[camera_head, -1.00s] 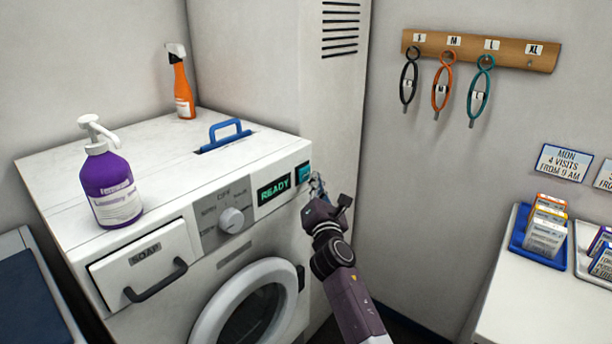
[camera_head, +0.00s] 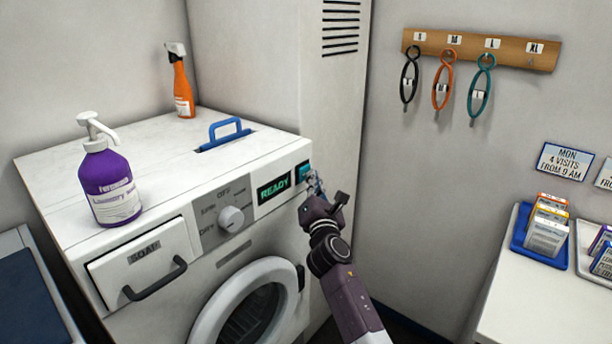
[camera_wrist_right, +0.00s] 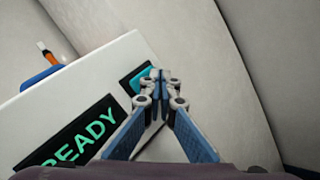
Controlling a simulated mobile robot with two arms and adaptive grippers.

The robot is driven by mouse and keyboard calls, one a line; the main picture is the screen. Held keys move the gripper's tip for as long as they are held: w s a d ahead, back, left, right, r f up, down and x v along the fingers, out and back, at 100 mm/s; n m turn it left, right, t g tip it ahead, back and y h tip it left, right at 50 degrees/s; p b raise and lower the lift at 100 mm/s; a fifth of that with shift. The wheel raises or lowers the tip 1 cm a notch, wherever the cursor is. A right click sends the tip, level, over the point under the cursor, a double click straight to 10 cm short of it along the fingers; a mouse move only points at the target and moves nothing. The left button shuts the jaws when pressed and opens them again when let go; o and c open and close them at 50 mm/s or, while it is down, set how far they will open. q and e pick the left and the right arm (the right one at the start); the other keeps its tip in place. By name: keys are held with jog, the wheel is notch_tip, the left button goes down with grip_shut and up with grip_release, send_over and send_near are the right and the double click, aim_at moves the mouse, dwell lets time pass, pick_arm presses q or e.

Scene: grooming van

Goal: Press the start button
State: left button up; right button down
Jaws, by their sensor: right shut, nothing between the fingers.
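The start button (camera_head: 304,170) is a small teal square at the right end of the washing machine's front panel. The green READY display (camera_head: 273,187) is lit to its left. My right gripper (camera_head: 316,183) is in front of the panel, close to the button. In the right wrist view, the closed fingertips (camera_wrist_right: 159,76) overlap the teal button (camera_wrist_right: 140,78) and hide part of it; I cannot tell whether they touch it. The right gripper is shut with nothing in it. My left gripper is not in view.
The washing machine (camera_head: 150,145) carries a purple pump bottle (camera_head: 110,188), an orange spray bottle (camera_head: 181,85) and a blue handle (camera_head: 226,131). A tall pale cabinet (camera_head: 290,65) stands just behind the button end. A white counter (camera_head: 520,305) with trays is at the right.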

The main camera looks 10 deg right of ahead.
jog(key=shift+w+a+b, duration=0.35)
jog(key=shift+w+b, duration=0.05)
jog(key=shift+b, duration=0.1)
dwell(0.7)
jog(key=shift+s+d, duration=0.1)
jog(key=shift+s+d+p, duration=0.45)
jog(key=shift+s+p, duration=0.2)
jog(key=shift+p, duration=0.1)
jog(key=s+d+p, duration=0.1)
jog(key=s, duration=0.1)
jog(key=s+d+p, duration=0.2)
jog(key=shift+d, duration=0.1)
dwell(0.4)
dwell(1.4)
